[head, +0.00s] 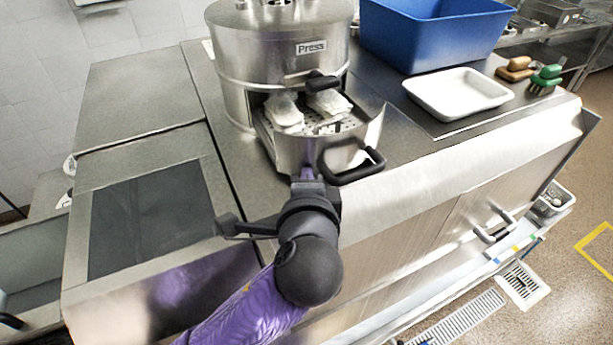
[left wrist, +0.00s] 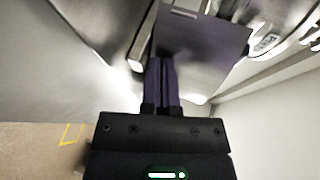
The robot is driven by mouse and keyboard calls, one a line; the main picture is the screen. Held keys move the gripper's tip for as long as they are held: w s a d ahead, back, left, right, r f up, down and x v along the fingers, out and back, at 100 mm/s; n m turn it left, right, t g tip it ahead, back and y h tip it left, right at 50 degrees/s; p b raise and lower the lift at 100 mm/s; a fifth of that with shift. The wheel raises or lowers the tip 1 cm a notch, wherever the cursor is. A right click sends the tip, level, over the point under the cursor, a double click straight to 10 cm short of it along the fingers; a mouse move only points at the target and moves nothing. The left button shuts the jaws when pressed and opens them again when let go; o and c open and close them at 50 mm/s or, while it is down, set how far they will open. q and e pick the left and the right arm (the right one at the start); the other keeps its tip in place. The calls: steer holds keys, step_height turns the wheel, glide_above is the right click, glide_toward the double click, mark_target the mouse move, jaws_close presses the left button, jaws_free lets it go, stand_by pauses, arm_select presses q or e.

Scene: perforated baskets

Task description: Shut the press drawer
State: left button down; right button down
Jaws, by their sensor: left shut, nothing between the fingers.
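The press (head: 280,60) is a steel cylinder labelled "Press" on the counter. Its drawer (head: 310,155) stands pulled out at the front, with a curved steel front and a dark handle (head: 355,170) on its right part. White packets (head: 326,103) lie on the perforated floor inside. My left gripper (head: 305,175) is shut and empty, its fingertips at the left part of the drawer front, beside the handle. In the left wrist view the shut fingers (left wrist: 160,70) point at the drawer front (left wrist: 205,40); whether they touch it I cannot tell. My right gripper is not in view.
A blue bin (head: 435,35) and a white tray (head: 458,95) stand right of the press. The counter left of the press is clear. A second dark handle (head: 323,82) sits on the press body above the drawer.

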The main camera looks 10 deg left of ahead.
mark_target(274, 130)
arm_select(q)
steer(key=shift+w+a, duration=0.2)
steer(key=shift+w, duration=0.1)
steer(key=w+a+p, duration=0.1)
steer(key=w+a, duration=0.1)
steer(key=w, duration=0.1)
steer(key=w+a+p, duration=0.1)
steer(key=w+a, duration=0.1)
steer(key=w, duration=0.1)
steer(key=w+a, duration=0.2)
steer(key=w, duration=0.1)
steer(key=shift+w+a+p, duration=0.3)
steer(key=shift+a+p, duration=0.1)
steer(key=shift+a+r, duration=0.1)
steer(key=shift+a, duration=0.05)
